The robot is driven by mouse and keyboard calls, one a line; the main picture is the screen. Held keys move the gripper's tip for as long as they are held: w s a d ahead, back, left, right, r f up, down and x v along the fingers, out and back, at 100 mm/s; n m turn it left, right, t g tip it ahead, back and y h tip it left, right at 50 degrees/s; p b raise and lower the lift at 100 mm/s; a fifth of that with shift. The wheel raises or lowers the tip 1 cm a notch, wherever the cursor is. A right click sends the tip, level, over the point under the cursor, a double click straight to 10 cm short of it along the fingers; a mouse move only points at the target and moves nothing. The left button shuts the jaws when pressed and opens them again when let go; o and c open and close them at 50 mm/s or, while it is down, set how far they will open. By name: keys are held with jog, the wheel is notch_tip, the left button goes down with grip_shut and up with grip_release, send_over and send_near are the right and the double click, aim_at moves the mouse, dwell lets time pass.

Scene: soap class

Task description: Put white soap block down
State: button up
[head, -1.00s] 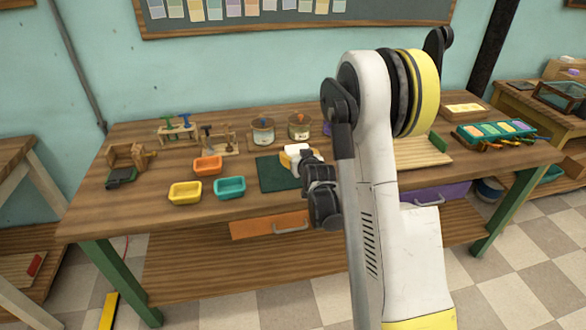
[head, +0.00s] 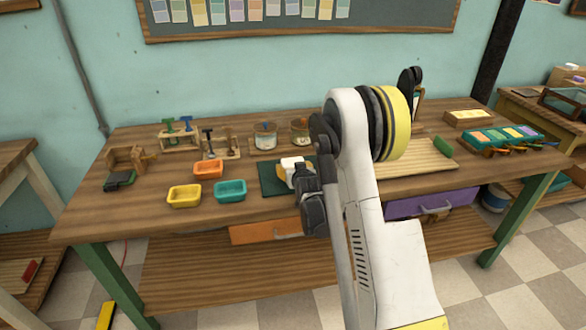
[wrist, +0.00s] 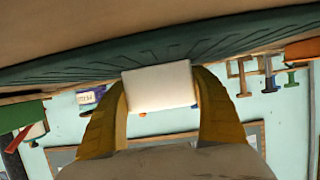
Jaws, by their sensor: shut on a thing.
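The white soap block (head: 291,165) is over or on the dark green mat (head: 270,180) near the middle of the workbench. My gripper (wrist: 158,96) is shut on the block, with one yellow finger on each side of it in the wrist view. That view is upside down; the block (wrist: 160,86) overlaps the edge of the ridged green mat (wrist: 75,68). I cannot tell whether the block touches the mat. My own wrist and arm hide the right part of the mat in the head view.
Left of the mat are teal (head: 230,191), orange (head: 208,169) and yellow (head: 184,196) trays. Two tins (head: 265,135) stand behind it. A wooden board (head: 418,162) lies right of my arm. Bare bench top (head: 110,215) shows at the left front.

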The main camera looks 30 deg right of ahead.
jog(key=o, duration=1.4)
jog(key=shift+c, duration=0.2)
jog(key=shift+s+r, duration=0.1)
jog(key=shift+r, duration=0.1)
jog(key=p+v, duration=0.1)
jog(key=v, duration=1)
jog(key=shift+s+p, duration=0.2)
jog(key=shift+p, duration=0.15)
jog(key=s+a+r+n+g+y, duration=0.2)
jog(key=s+a+r, duration=0.7)
jog(key=a+r, duration=0.1)
jog(key=s+a+g, duration=0.1)
jog(key=s+a, duration=0.2)
jog(key=s, duration=0.3)
jog(key=s+a+r+g+y, duration=0.1)
jog(key=s+a, duration=0.1)
jog(key=s, duration=0.5)
jog(key=s+a+r+n+g, duration=0.1)
jog(key=s+a+g, duration=0.1)
jog(key=s, duration=0.5)
jog(key=shift+a+r+y, duration=0.15)
jog(key=shift+a+y, duration=0.25)
jog(key=shift+a, duration=0.4)
